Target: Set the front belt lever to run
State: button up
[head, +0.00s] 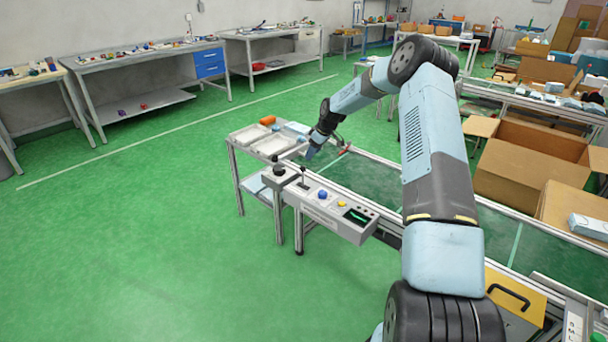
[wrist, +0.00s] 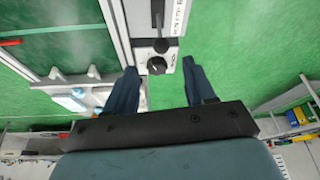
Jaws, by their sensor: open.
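A grey control box (head: 330,208) stands along the near side of the conveyor. A thin upright lever (head: 303,176) with a dark tip rises from its left part; in the wrist view the lever (wrist: 160,43) shows just above a round black knob (wrist: 157,65). The knob (head: 279,170) sits at the box's left end in the head view. My gripper (head: 310,153) is above and behind that end, pointing down. In the wrist view my gripper (wrist: 159,66) is open and empty, its fingers apart on either side of the knob's end. The lever's set position is too small to read.
The box also carries a blue button (head: 322,195), a yellow button (head: 342,204) and a green-lit display (head: 357,215). A side table with white trays (head: 248,135) stands close behind my gripper. The conveyor (head: 375,185) runs beside the box. Green floor is clear at left.

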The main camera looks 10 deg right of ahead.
jog(key=x, duration=1.4)
jog(key=shift+c, duration=0.3)
jog(key=c, duration=0.9)
grip_shut()
jog(key=shift+d, duration=0.15)
